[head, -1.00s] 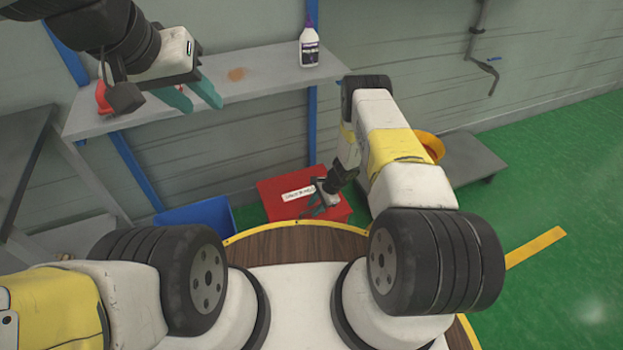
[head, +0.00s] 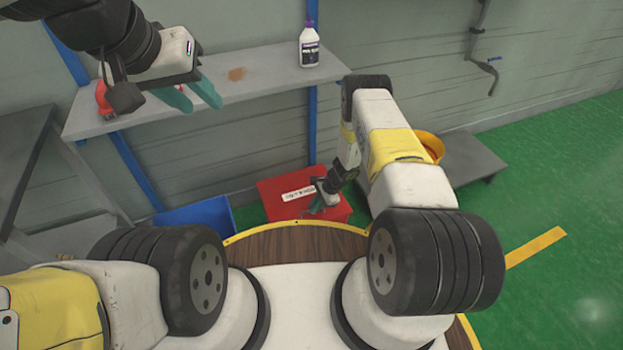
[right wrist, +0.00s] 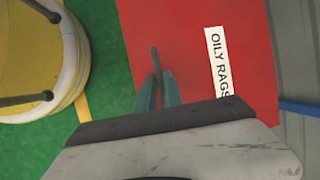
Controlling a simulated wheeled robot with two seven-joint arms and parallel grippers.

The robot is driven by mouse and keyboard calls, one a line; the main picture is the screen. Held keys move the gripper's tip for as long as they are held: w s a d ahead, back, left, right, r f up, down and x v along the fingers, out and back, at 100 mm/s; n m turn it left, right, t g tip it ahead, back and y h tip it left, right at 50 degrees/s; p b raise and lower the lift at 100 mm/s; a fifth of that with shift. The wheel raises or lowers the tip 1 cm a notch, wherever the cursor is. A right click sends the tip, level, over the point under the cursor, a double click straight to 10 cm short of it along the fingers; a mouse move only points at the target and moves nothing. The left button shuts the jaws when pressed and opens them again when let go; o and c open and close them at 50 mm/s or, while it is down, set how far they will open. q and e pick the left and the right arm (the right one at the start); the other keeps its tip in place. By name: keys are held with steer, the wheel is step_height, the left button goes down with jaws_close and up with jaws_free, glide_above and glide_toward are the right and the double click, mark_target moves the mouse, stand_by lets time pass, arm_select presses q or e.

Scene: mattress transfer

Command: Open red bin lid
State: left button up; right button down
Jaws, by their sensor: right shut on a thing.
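The red bin (head: 290,184), with a white label on its lid, stands on the floor beyond my base. Its lid looks closed. In the right wrist view the red lid (right wrist: 190,50) fills the middle, with the label "OILY RAGS" on it. My right gripper (head: 314,208) is at the lid. In the right wrist view its teal fingers (right wrist: 159,82) are shut on the dark, rod-like lid handle (right wrist: 155,62). My left gripper (head: 192,96) is open and empty, raised in front of the shelf at upper left.
A blue bin (head: 200,213) stands left of the red bin. A grey shelf (head: 265,72) above holds a white bottle (head: 309,48) and a red item (head: 103,97). A yellow round object (head: 431,143) is by a low grey platform (head: 470,160). Green floor at right is clear.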

steer(key=shift+w+r, duration=0.1)
stand_by(0.7)
arm_select(q)
steer(key=shift+s, duration=0.1)
arm_select(e)
steer(key=w+a+r, duration=0.1)
steer(key=w+r, duration=0.3)
steer(key=r, duration=0.3)
steer(key=w+a+r+g, duration=0.1)
steer(key=w+a+r, duration=0.1)
steer(key=w+r, duration=0.2)
steer(key=shift+w+r, duration=0.4)
steer(key=shift+r, duration=1.3)
arm_select(q)
steer(key=shift+c, duration=0.5)
